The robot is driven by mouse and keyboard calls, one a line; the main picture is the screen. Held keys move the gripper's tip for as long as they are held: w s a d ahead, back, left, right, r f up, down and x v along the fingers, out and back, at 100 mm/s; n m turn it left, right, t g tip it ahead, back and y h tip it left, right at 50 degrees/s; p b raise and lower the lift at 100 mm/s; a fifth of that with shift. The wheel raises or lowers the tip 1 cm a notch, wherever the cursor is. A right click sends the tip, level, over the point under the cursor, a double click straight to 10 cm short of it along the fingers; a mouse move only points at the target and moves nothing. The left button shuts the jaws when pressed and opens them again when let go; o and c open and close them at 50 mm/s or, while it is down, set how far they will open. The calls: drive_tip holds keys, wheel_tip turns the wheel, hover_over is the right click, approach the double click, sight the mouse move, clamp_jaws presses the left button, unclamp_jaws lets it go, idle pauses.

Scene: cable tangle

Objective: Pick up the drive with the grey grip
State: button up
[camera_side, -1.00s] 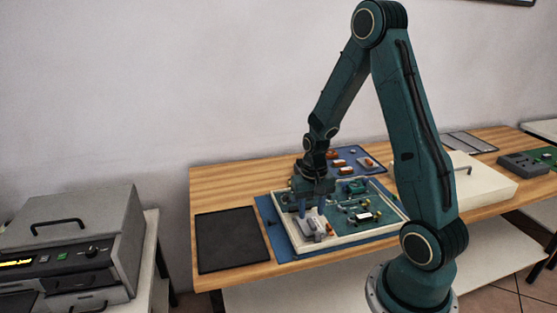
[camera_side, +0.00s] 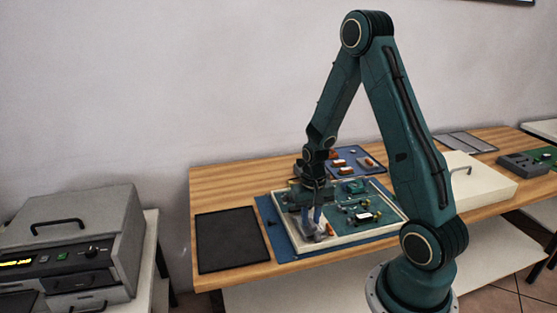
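A pale grey block-like part (camera_side: 312,235), likely the drive, lies at the front left inside the white-rimmed tray (camera_side: 345,241). It is small in the side view, and a grey grip on it cannot be made out for certain. The gripper hides much of the part's upper side.
The tray holds a green board (camera_side: 375,220) with several small parts and sits on a blue mat (camera_side: 265,212). A black mat (camera_side: 232,240) lies left. A blue tray (camera_side: 372,163) of parts is behind. A cream box with a handle (camera_side: 485,185) stands right.

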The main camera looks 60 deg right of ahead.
sight(310, 220)
clamp_jaws()
drive_tip(key=shift+r, duration=0.15)
wheel_tip(310, 220, up, 20)
idle(0.8)
idle(0.5)
